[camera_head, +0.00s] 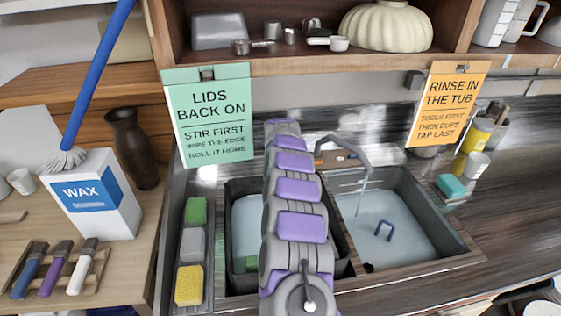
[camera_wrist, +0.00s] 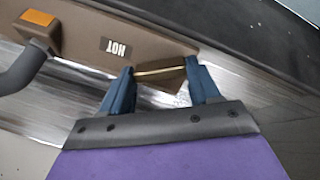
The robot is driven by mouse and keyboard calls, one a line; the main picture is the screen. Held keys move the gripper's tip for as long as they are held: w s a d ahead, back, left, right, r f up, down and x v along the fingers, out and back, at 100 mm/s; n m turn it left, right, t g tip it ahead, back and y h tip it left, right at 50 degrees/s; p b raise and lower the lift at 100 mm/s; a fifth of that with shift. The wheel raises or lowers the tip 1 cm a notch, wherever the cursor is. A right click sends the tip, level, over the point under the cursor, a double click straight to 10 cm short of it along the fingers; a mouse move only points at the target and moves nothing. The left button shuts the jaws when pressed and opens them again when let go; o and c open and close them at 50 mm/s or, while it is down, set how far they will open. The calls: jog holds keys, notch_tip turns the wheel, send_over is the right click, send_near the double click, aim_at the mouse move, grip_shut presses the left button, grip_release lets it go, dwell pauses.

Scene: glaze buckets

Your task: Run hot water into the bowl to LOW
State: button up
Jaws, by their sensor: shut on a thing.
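In the wrist view, my gripper (camera_wrist: 159,74) has its two blue fingers closed on a brass-edged brown tap handle (camera_wrist: 160,72). In the head view, my arm hides the gripper and handle. The grey curved spout (camera_head: 362,150) reaches over the right sink basin (camera_head: 425,205), which holds pale bluish water. The left basin (camera_head: 240,275) is partly hidden by my arm; its contents look pale.
A cream ribbed bowl (camera_head: 386,27) stands on the shelf above. Green and orange signs hang at the back. Sponges (camera_head: 189,285) lie in a tray left of the sink. A WAX box (camera_head: 92,195) stands on the left table. The right counter has clear room.

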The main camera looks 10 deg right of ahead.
jog(key=m+p, duration=0.3)
jog(key=shift+w+r+y, duration=0.15)
jog(key=shift+r+y, duration=0.15)
jog(key=shift+r, duration=0.1)
jog(key=shift+f+m+p, duration=0.15)
jog(key=shift+m+p, duration=1.05)
jog(key=shift+m, duration=0.1)
jog(key=o, duration=1.1)
jog(key=shift+f, duration=0.15)
jog(key=shift+c, duration=0.2)
jog(key=p+v, duration=0.2)
jog(key=v, duration=1.5)
jog(key=shift+d+r, duration=0.2)
jog(key=shift+d, duration=0.15)
jog(key=shift+w, duration=0.15)
